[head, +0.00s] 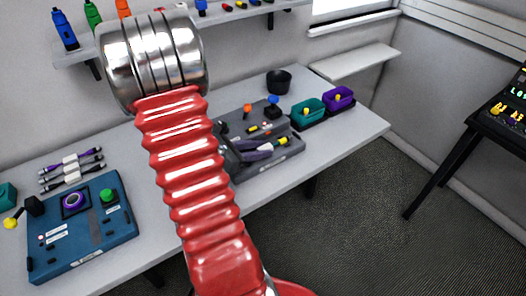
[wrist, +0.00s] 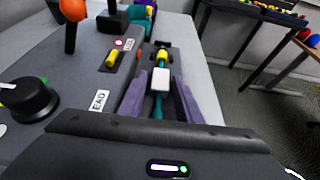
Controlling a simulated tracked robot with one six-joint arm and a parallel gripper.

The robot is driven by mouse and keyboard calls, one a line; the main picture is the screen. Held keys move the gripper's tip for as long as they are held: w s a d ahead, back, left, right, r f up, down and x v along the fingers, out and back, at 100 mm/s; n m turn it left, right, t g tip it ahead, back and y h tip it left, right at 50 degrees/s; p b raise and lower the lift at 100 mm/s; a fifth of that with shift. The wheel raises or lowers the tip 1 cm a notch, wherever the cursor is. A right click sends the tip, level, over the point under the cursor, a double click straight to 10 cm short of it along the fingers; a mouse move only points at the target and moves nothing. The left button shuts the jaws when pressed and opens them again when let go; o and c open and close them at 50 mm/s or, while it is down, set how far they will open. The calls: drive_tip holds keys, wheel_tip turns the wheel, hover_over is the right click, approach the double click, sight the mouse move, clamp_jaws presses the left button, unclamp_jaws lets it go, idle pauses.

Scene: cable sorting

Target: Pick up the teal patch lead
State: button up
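The teal patch lead (wrist: 158,108) shows in the wrist view, with a white block (wrist: 160,80) on it and a yellow part (wrist: 163,56) beyond. It lies on or just above the grey control panel (wrist: 75,95). My gripper (wrist: 160,82) has its two purple-grey fingers on either side of the white block, with a narrow gap showing at each side. The fingers look open around the lead; their contact with the panel cannot be seen. In the head view my gripper (head: 268,147) is low over the grey panel (head: 262,168), and my red arm covers part of it.
An orange-topped lever (wrist: 71,32) and a black knob (wrist: 27,101) rise near my gripper. Several leads (head: 72,168) lie behind a blue panel (head: 85,240) at left.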

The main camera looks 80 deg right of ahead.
drive_tip(key=shift+c, duration=0.3)
clamp_jaws()
idle(0.4)
